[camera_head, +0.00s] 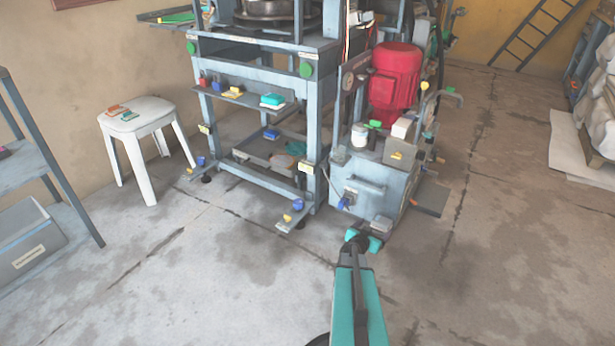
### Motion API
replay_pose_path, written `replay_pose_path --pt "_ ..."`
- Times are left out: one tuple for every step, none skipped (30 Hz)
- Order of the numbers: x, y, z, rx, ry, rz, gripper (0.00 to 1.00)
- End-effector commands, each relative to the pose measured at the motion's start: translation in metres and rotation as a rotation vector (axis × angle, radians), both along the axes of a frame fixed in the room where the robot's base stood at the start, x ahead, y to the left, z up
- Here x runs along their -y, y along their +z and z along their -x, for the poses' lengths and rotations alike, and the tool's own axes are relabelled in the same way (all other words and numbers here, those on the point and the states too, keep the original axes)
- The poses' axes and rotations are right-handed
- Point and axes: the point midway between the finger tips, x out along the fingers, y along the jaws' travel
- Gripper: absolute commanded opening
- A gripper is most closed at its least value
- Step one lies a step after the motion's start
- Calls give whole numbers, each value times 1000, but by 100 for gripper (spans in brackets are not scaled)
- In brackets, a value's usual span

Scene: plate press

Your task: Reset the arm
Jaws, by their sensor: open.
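My arm reaches up from the bottom edge as a teal and dark link, right of centre. At its far end is my gripper (364,240), small in the picture, with teal parts to either side of a dark middle. It is open, and I see nothing held in it. It shows in front of the lower front of the grey machine cabinet (362,202); whether it touches the cabinet I cannot tell.
A blue-grey press frame (311,140) with small items on its shelves stands left of the cabinet. A red motor (395,75) sits on the cabinet. A white stool (135,125) and a grey bin (28,250) are at left. The right floor is largely clear.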

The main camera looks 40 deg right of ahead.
Motion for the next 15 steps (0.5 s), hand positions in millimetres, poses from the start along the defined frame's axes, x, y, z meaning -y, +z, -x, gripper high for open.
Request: replay_pose_path --pt "0 0 0 0 0 0 83" --pt "0 0 0 0 0 0 83" --pt "-1 1 -1 -1 1 0 83" --pt "-1 2 -2 0 3 0 83" --pt "-2 4 -3 0 5 0 83" --pt "-4 6 -5 0 9 0 83" --pt "-5 8 -8 0 13 0 83" --pt "-7 11 -10 0 17 0 83" --pt "-11 14 -15 -1 25 -1 83" --pt "-14 18 -19 -1 33 -1 83" --pt "-18 21 -23 -2 39 -2 83" --pt "-23 25 -29 -3 51 -3 83" --pt "-28 28 -34 -4 59 -4 83" --pt "-33 32 -39 -6 70 -6 83" --pt "-40 36 -45 -7 82 -7 83"
